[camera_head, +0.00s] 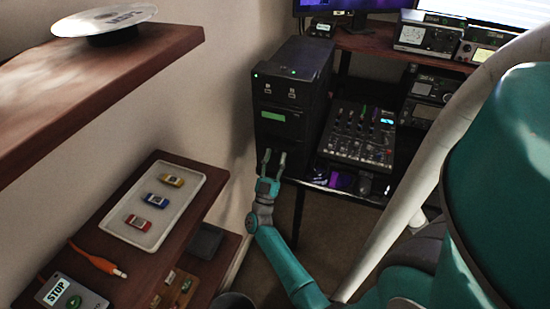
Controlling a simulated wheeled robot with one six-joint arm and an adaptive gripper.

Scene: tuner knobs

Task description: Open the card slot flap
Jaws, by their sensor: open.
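A black tower unit (283,95) stands on the desk at the upper middle. Its front face has two small icons near the top and a green-lit strip (273,116) lower down. I cannot make out for certain which part is the card slot flap, or whether it is open. My gripper (275,154) is open and empty. Its fingers point up toward the lower front of the tower, below the green strip, and cover a small part of it in the picture. I cannot tell whether they touch it.
A mixer (357,138) stands right of the tower. On the lower left shelf, a white tray (123,205) holds small yellow, blue and red items near an orange cable (97,262) and STOP box (70,296). An upper shelf (95,80) juts out left.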

